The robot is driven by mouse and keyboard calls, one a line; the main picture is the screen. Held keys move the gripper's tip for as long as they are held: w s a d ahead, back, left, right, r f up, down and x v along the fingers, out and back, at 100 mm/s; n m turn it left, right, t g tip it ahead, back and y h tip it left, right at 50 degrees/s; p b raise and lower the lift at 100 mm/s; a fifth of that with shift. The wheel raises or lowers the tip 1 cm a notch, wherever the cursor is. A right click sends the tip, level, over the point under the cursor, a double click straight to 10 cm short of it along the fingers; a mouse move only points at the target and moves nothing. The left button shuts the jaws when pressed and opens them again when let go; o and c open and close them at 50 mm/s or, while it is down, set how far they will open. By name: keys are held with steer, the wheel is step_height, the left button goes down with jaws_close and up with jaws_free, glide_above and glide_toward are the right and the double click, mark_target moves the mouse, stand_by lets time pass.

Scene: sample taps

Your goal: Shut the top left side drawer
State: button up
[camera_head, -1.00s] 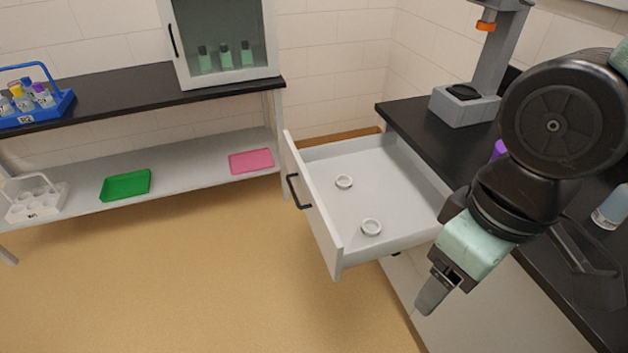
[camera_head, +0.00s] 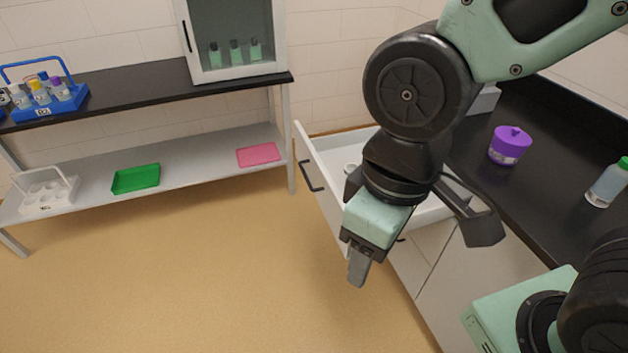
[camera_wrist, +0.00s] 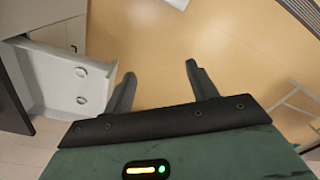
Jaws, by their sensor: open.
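The white drawer (camera_head: 313,168) stands pulled out from the counter at the right, its front facing left with a black handle (camera_head: 308,176). My arm hides much of its inside in the head view. In the wrist view the open drawer (camera_wrist: 52,79) lies at the left, with two small white rings in it. My gripper (camera_head: 357,268) points down in front of the drawer's near end, over the floor. In the wrist view my gripper (camera_wrist: 160,88) has its fingers spread, with only floor between them. It appears apart from the drawer.
A shelf bench at the left holds a green tray (camera_head: 136,179), a pink tray (camera_head: 258,154) and a blue tube rack (camera_head: 50,108). The floor left of the drawer is clear.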

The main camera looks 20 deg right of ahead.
steer(key=shift+w+a+f, duration=0.15)
steer(key=shift+w+a, duration=0.05)
steer(key=shift+w, duration=0.05)
steer(key=c, duration=0.5)
steer(key=shift+n+g, duration=0.5)
steer(key=shift+n, duration=0.2)
steer(key=w, duration=0.1)
steer(key=w+a+f+b, duration=0.1)
steer(key=w+a+f, duration=0.1)
steer(key=shift+w+a, duration=0.1)
steer(key=shift+w, duration=0.15)
jaws_close()
steer(key=w+a+f+n+t+h+b, duration=0.1)
steer(key=w+a+f+n+h+b, duration=0.3)
steer(key=w+f, duration=0.8)
steer(key=w+d+f+n+h+b, duration=0.15)
steer(key=w+f+n+h, duration=0.4)
steer(key=w+f, duration=0.7)
steer(key=d+r+p+x, duration=0.1)
steer(key=p+x, duration=0.3)
steer(key=x, duration=0.9)
steer(key=shift+s+t, duration=0.3)
steer(key=shift+s, duration=0.15)
